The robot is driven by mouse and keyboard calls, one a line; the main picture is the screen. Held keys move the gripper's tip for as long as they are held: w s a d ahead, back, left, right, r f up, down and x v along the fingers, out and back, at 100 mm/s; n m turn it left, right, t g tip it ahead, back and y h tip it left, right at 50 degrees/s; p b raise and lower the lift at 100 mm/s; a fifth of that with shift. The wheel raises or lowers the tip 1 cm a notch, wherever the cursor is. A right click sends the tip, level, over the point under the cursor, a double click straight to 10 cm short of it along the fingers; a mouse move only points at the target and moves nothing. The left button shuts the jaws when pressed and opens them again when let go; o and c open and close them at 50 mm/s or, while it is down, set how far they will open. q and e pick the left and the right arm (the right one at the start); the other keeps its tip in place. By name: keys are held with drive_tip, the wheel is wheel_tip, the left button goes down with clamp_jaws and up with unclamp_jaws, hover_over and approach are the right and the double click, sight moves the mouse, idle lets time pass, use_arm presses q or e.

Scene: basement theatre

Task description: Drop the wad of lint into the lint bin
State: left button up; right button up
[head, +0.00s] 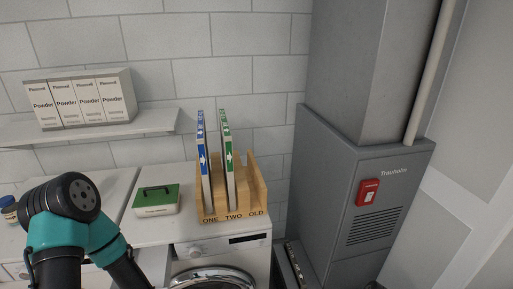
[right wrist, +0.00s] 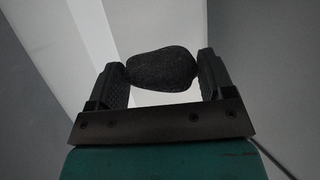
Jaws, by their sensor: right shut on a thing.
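A dark grey, lumpy wad of lint (right wrist: 162,69) shows in the right wrist view. My right gripper (right wrist: 160,78) is shut on it, with one finger pressed on each side. Pale and grey surfaces are behind the wad, and I cannot tell how far off they are. My right gripper does not show in the head view. My left gripper is not in view either; only a teal and black part of my arm shows at the lower left. I cannot make out a lint bin in either view.
A wooden rack (head: 259,191) marked ONE, TWO and OLD holds two upright filters (head: 203,160) on the white machine (head: 220,242). A green-lidded box (head: 156,199) sits left of it. Powder boxes (head: 80,98) stand on a shelf (head: 150,122). A grey furnace cabinet (head: 335,165) stands right.

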drive_tip(key=o, duration=0.9)
drive_tip(key=shift+c, duration=0.2)
drive_tip(key=shift+a+r, duration=0.1)
drive_tip(key=v, duration=1.7)
drive_tip(key=shift+s, duration=0.2)
drive_tip(key=w+a+r+n+y, duration=0.5)
drive_tip(key=a+r+y, duration=0.55)
drive_tip(key=r, duration=0.25)
drive_tip(key=s+a+r+n+g+y, duration=0.5)
drive_tip(key=s+a+r, duration=0.5)
drive_tip(key=s+r, duration=0.3)
wheel_tip(320, 180, up, 2)
drive_tip(key=shift+s+a+r+n, duration=0.1)
drive_tip(key=shift+s+a+n, duration=0.2)
drive_tip(key=shift+n, duration=0.2)
